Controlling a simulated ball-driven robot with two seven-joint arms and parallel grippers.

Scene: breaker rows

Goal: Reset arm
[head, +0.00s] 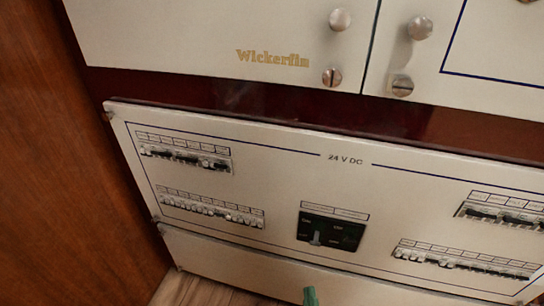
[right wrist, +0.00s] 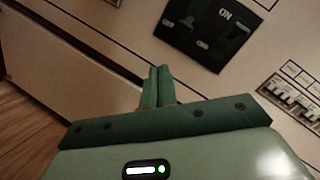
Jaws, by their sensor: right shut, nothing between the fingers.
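My right gripper (head: 310,296) shows only as a green tip at the bottom edge of the head view, in front of the lower blank panel. In the right wrist view its two green fingers (right wrist: 158,86) are together, with nothing between them. They are apart from the black switch module (right wrist: 190,38), which lies beyond and above them. In the head view this module (head: 331,231) sits low in the middle of the "24 V DC" breaker panel (head: 300,180). My left gripper is not in view.
Breaker rows sit at upper left (head: 185,153), lower left (head: 210,209), upper right (head: 502,212) and lower right (head: 466,262). A "Wickerfin" cabinet front (head: 200,35) with protruding knobs (head: 340,19) is above. A wooden wall (head: 60,150) stands at left. Wood floor (head: 200,291) shows below.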

